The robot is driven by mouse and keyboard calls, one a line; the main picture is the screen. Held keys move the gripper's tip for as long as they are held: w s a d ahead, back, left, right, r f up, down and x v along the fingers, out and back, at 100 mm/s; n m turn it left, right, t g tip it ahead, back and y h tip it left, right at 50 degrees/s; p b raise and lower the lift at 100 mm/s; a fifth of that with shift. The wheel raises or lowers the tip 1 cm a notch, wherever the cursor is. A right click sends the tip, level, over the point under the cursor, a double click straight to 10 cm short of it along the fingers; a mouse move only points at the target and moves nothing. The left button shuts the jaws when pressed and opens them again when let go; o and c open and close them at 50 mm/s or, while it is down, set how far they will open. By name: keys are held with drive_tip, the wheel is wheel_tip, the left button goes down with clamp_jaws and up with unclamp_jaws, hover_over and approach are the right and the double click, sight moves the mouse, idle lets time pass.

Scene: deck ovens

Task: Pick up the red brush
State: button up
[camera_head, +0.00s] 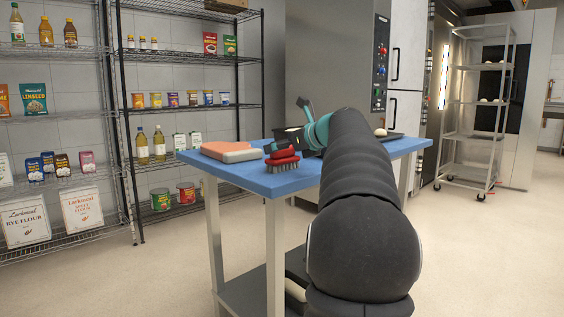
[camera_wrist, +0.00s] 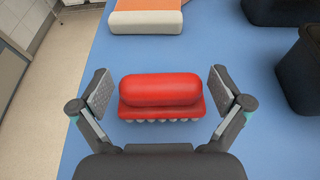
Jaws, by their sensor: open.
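The red brush (camera_head: 282,161) sits bristles down near the front edge of the blue table top (camera_head: 270,185), in the head view. In the wrist view the red brush (camera_wrist: 161,96) lies between my two open fingers, with its rounded handle on top and pale bristle ends along the near side. My gripper (camera_wrist: 160,92) is open, with one pad to the left and one to the right of the brush and a gap on each side. In the head view my gripper (camera_head: 303,120) is partly hidden by my arm and its fingers are hard to make out.
An orange and white block (camera_head: 230,151) lies just beyond the brush; it also shows in the wrist view (camera_wrist: 146,17). Dark containers (camera_wrist: 272,10) stand at the right of the wrist view. A dark tray (camera_head: 395,135) with a pale round item lies behind my arm. Wire shelves (camera_head: 185,110) stand behind.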

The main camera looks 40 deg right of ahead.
drive_tip(key=c, duration=1.1)
drive_tip(key=shift+r, duration=0.6)
drive_tip(key=shift+c, duration=0.2)
drive_tip(key=r, duration=0.1)
drive_tip(key=r+p, duration=0.2)
drive_tip(key=r, duration=0.1)
drive_tip(key=shift+d, duration=0.35)
drive_tip(key=d+r+p, duration=0.6)
drive_tip(key=d+p, duration=0.1)
drive_tip(key=d, duration=0.4)
drive_tip(key=shift+w, duration=0.3)
